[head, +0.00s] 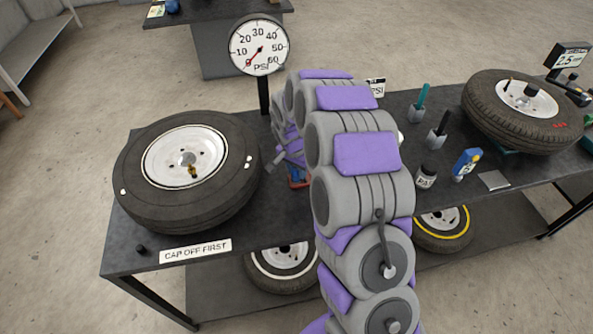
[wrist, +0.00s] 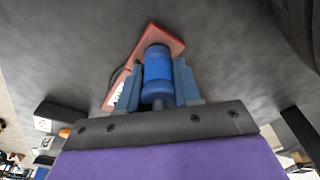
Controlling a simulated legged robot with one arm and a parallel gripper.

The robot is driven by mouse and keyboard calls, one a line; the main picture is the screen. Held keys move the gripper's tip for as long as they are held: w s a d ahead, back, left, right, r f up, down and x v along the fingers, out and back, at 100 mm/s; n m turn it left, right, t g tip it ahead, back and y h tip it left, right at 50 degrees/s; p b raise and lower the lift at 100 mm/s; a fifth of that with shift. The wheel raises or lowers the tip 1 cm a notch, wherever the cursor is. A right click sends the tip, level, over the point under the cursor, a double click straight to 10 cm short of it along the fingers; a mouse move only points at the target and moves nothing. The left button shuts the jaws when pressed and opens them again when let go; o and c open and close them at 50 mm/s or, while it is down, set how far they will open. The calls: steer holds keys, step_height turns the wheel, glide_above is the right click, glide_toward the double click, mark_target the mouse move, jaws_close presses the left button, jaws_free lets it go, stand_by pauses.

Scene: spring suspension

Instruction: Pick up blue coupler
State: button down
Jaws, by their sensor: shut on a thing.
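The blue coupler (wrist: 158,72) is a short blue cylinder in the wrist view. It lies between the two grey-blue fingers of my gripper (wrist: 158,62), which is shut on it. A red-orange holder (wrist: 172,39) with a white label frames the coupler's far end and left side. I cannot tell whether the coupler still touches it. In the head view the red holder (head: 298,184) shows only partly beside my arm, on the dark bench. My arm hides most of the gripper there.
A tyre with a white rim (head: 187,157) lies left on the bench (head: 290,222), below a round PSI gauge (head: 258,46) on a post. To the right are a small jar (head: 426,177), a blue bottle (head: 466,163) and another tyre (head: 523,110). More wheels sit on the lower shelf.

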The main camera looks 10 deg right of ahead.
steer(key=shift+r, duration=0.1)
step_height(320, 180, up, 4)
steer(key=shift+a+f+p, duration=0.1)
steer(key=shift+f+p, duration=0.05)
steer(key=shift+p, duration=0.55)
steer(key=s+d+r+p, duration=0.2)
steer(key=s+d, duration=0.1)
steer(key=s, duration=0.4)
steer(key=s+d+r+p, duration=0.1)
steer(key=s+d+r, duration=0.1)
steer(key=s, duration=0.6)
steer(key=shift+d+p, duration=0.4)
steer(key=shift+d, duration=0.05)
steer(key=shift+w+r, duration=0.1)
